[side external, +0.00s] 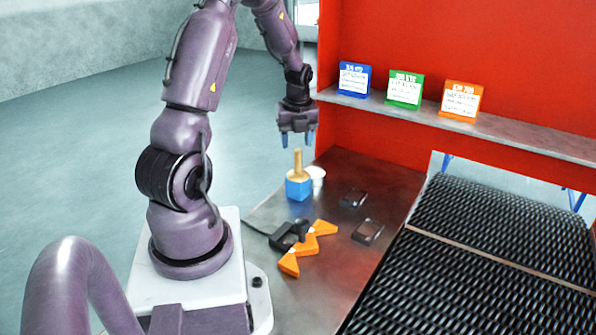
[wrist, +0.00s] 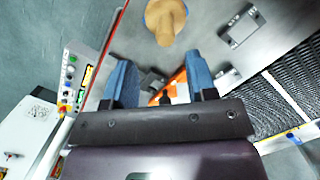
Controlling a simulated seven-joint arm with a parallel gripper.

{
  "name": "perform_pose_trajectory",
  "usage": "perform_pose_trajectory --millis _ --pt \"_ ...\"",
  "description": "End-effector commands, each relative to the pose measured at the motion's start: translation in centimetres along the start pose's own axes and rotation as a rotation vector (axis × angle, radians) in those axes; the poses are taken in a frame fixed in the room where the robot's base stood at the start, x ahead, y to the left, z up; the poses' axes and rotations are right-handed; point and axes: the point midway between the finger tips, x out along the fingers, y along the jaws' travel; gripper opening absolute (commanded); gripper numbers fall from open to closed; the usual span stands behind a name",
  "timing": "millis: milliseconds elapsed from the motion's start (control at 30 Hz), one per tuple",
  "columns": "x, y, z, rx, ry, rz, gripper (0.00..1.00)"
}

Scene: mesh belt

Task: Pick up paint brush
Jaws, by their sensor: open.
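The paint brush appears to be the upright item with a tan wooden handle (side external: 298,163) and a blue block-like lower part (side external: 299,187), standing on the metal table in the side view.
A white cup (side external: 317,174) stands close behind the brush. A black and orange tool (side external: 302,243) lies in front. Two small dark metal pieces (side external: 353,197) (side external: 367,231) lie to the right, before the mesh belt (side external: 490,250). A red wall and shelf (side external: 530,140) with colored cards stand behind.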

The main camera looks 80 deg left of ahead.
Motion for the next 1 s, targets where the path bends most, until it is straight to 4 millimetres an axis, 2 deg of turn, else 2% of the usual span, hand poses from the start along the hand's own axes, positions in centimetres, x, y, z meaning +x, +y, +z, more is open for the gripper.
perform_pose_trajectory --millis 100,333,600,733,933,1000 --pt "1.9 0.0 0.0 -0.001 0.002 0.002 0.52" --pt "3.4 -0.2 0.2 -0.002 0.000 0.000 0.52" --pt "7.2 -0.8 0.8 -0.002 0.001 0.001 0.52" --pt "7.9 -0.8 0.9 -0.002 -0.001 -0.001 0.52" --pt "7.9 -0.8 0.9 -0.002 -0.001 -0.001 0.52" --pt "7.9 -0.8 0.9 -0.003 -0.001 -0.001 0.36"
